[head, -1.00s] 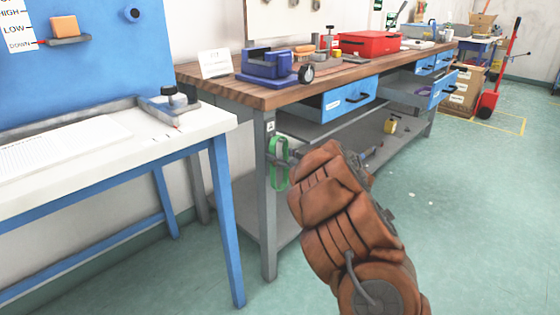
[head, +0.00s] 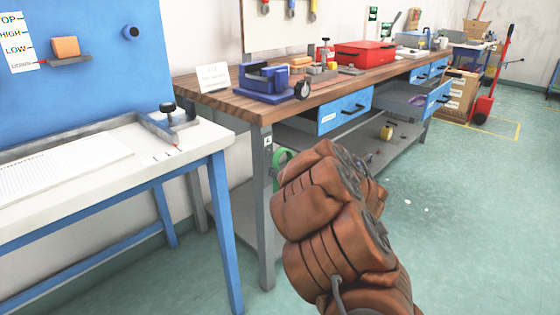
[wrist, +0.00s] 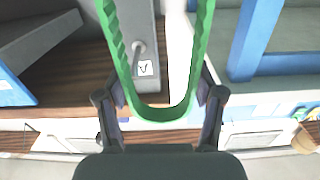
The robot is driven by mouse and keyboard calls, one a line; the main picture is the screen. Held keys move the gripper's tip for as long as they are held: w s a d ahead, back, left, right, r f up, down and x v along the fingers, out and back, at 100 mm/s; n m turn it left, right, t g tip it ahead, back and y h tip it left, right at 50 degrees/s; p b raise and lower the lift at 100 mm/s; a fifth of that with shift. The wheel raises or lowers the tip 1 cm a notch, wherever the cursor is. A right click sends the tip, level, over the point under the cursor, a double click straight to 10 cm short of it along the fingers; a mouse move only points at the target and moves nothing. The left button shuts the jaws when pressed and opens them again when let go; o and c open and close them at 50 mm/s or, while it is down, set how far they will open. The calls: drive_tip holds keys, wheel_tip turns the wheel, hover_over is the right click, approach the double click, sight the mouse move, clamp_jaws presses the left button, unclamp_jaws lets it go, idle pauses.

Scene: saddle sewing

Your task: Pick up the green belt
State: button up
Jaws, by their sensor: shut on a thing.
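The green belt is a ribbed loop. In the wrist view the belt (wrist: 160,112) runs between the two fingers of my gripper (wrist: 160,95), and its curved end lies close to the palm. The gripper is shut on it. The rest of the loop runs out of the frame. A metal hook (wrist: 138,50) on the grey bench leg appears inside the loop, above a small "A" label; I cannot tell whether the belt touches it. In the head view only a bit of the belt (head: 281,157) shows beside the leg; my arm hides the rest and the gripper.
The wooden-topped workbench (head: 210,102) has a grey leg (head: 263,200) close to my gripper and open blue drawers (head: 345,110) to the right. A white table (head: 100,165) with blue legs stands at left. The green floor at right (head: 460,210) is mostly clear.

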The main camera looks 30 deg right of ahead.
drive_tip(key=s+a+b, duration=0.1)
drive_tip(key=s+a, duration=0.1)
drive_tip(key=s, duration=0.5)
drive_tip(key=shift+s+a+r, duration=0.3)
drive_tip(key=shift+s+r, duration=0.05)
idle(0.4)
